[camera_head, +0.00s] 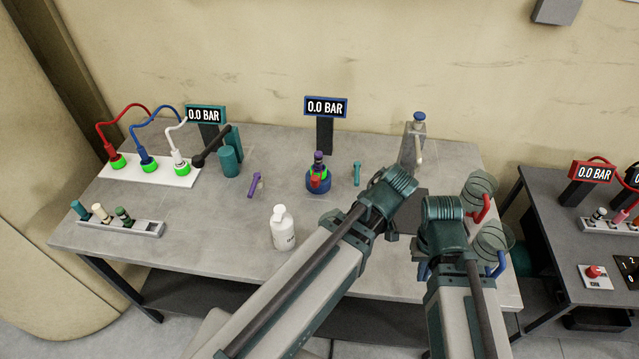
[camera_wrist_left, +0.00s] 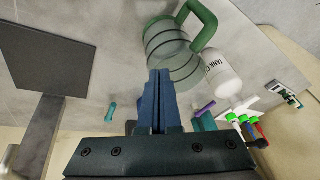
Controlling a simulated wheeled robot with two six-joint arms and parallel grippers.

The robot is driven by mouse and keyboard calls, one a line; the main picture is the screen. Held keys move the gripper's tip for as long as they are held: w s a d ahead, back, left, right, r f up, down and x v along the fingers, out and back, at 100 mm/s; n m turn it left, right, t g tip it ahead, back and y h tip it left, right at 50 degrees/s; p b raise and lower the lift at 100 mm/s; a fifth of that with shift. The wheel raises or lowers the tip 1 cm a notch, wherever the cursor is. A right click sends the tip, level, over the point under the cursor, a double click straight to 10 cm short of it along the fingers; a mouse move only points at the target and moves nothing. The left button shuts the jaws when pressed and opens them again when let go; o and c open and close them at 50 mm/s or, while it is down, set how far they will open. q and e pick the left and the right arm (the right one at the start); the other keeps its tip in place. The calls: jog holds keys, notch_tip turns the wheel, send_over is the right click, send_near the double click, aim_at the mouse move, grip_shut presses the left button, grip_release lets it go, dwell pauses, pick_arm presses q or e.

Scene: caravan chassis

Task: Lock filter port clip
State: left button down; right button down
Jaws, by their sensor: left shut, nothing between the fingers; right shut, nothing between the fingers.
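The blue filter port (camera_head: 319,184) stands upright at mid-table, with a green ring and a purple-topped piece in it. A red clip (camera_head: 316,181) shows at its front; whether it is latched is too small to tell. A purple clip (camera_head: 254,186) lies left of the port and a teal clip (camera_head: 357,174) right of it. My right gripper (camera_head: 424,270), mostly behind its arm, is shut and empty near the table's front right. My left gripper (camera_wrist_left: 160,98) is shut and empty in the left wrist view, with a green-handled clear jar (camera_wrist_left: 172,52) beyond its fingertips.
A white bottle (camera_head: 283,228) stands left of my left arm. Clear jars (camera_head: 492,243) with coloured handles crowd the table's right end. A rack (camera_head: 145,229), a hose board (camera_head: 150,174) and gauges (camera_head: 326,107) stand left and back.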

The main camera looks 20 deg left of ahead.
aim_at(316, 176)
pick_arm(q)
jog(key=w+a+r+n+t+y+p, duration=0.1)
jog(key=w+a+r+n+y, duration=0.2)
jog(key=a+n, duration=0.4)
jog(key=shift+w+a+r+n, duration=0.2)
jog(key=shift+w+r+n, duration=0.75)
jog(key=shift+n, duration=2.15)
jog(key=shift+w+f, duration=0.35)
jog(key=shift+f, duration=0.15)
jog(key=w+a+f+b, duration=0.5)
jog(key=a+f+b, duration=0.2)
jog(key=b, duration=0.1)
jog(key=shift+w+a+f, duration=0.25)
jog(key=shift+a+f, duration=0.1)
jog(key=shift+f, duration=0.05)
